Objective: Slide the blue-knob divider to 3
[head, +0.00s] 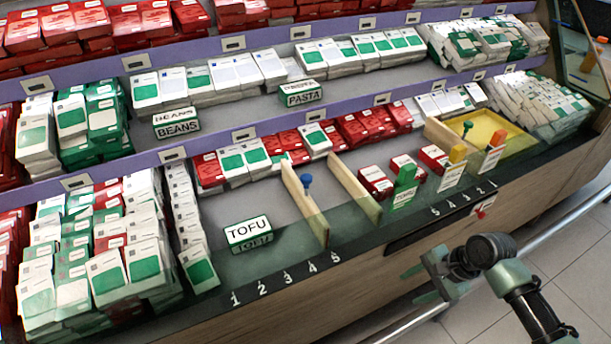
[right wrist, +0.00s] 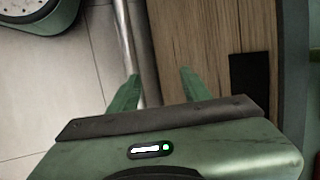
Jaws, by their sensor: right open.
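The blue-knob divider (head: 309,212) is a thin upright tan board on the lower shelf. Its blue knob (head: 306,181) stands up along its length. Its front end lines up about with the 5 of the white 1-to-5 scale on the shelf's front edge. The 3 (head: 287,277) lies to its left. My right gripper (head: 420,284) is outside the shelf front, low and to the right of the divider, and touches nothing I can see. In the right wrist view its two fingers (right wrist: 160,88) are apart and empty. My left gripper is not in view.
A TOFU sign (head: 248,233) stands left of the divider, with bare shelf around it. A second tan board (head: 354,188) is to its right, then red boxes and green, orange and yellow tags. A metal rail (head: 403,324) runs along the front. Another scale, 5 to 1, is at right.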

